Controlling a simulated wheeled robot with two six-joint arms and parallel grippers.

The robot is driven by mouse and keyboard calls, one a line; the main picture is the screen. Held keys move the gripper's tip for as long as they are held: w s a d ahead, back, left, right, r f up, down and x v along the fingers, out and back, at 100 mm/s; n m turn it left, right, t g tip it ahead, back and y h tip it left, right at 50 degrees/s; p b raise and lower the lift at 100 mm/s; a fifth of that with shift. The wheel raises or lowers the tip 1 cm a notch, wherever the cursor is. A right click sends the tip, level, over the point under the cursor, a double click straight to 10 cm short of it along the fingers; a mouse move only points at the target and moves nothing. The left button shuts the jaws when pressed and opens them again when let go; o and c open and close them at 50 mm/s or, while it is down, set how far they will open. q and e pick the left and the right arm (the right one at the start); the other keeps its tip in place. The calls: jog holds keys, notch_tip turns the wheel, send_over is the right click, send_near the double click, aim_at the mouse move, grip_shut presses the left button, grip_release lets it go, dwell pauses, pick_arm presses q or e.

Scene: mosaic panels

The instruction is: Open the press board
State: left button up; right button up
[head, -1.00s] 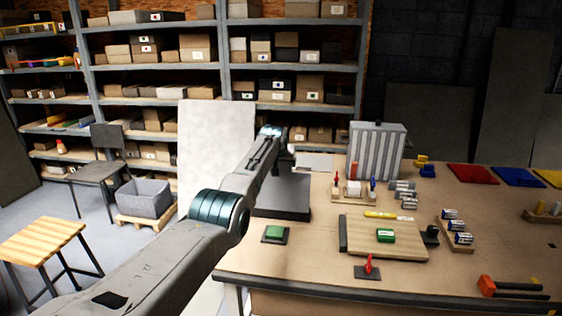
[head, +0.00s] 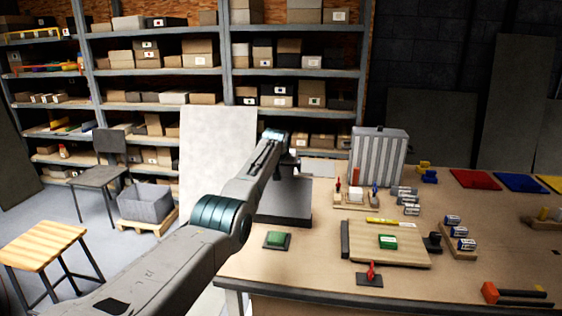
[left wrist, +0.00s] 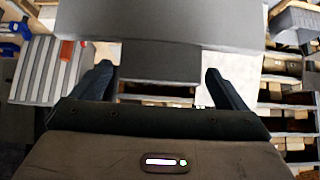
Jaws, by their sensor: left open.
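A dark grey flat-topped block (head: 292,198), which looks like the press, stands at the table's left back edge; I cannot tell its board from its base. My left gripper (head: 290,160) is at its far side, partly hidden by my own arm. In the left wrist view the two fingers (left wrist: 157,78) are spread apart with nothing between them. A broad grey plate (left wrist: 160,20) lies across the top of that view, with a narrower grey face (left wrist: 160,61) below it, close beyond the fingers. I cannot tell whether they touch. My right gripper is not in view.
A ribbed grey case (head: 378,157) stands right of the block. A green button (head: 276,240), a wooden board (head: 415,254), a red-handled clamp (head: 370,272), batteries (head: 462,232) and a hammer (head: 490,291) lie on the table. A pale panel (head: 218,145) stands behind my arm.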

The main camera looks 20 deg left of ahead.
pick_arm(q)
jog(key=b+v, duration=0.4)
jog(key=v, duration=0.7)
dwell(0.5)
